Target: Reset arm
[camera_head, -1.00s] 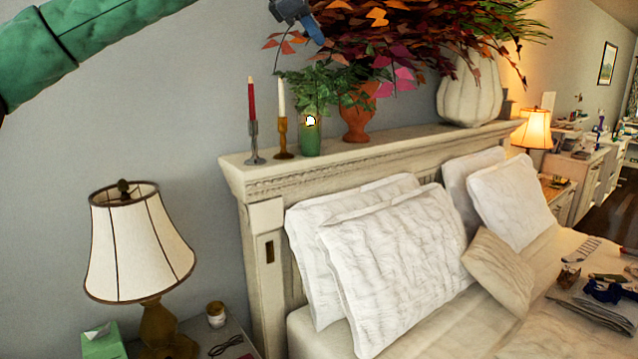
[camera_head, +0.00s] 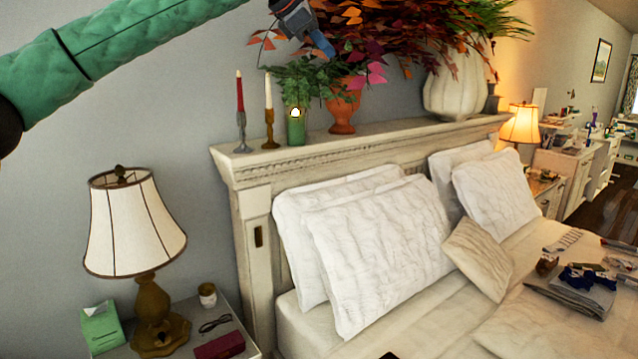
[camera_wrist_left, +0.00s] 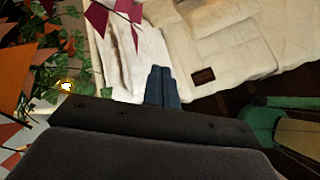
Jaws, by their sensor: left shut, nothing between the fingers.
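My left gripper (camera_head: 321,42) is at the top of the head view, in front of the red and orange leaves above the headboard. Its blue fingers are shut with nothing between them. In the left wrist view the shut fingers (camera_wrist_left: 162,88) point out over the bed, with leaves close by on the left. My green left arm (camera_head: 130,35) reaches in from the upper left. My right gripper is not in view.
A headboard shelf (camera_head: 375,143) holds candles, a green vase, an orange pot (camera_head: 343,108) and a white pumpkin-like vase (camera_head: 455,90). Pillows (camera_head: 375,255) and folded laundry (camera_head: 572,290) lie on the bed. A lamp (camera_head: 133,225) stands on the nightstand at left.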

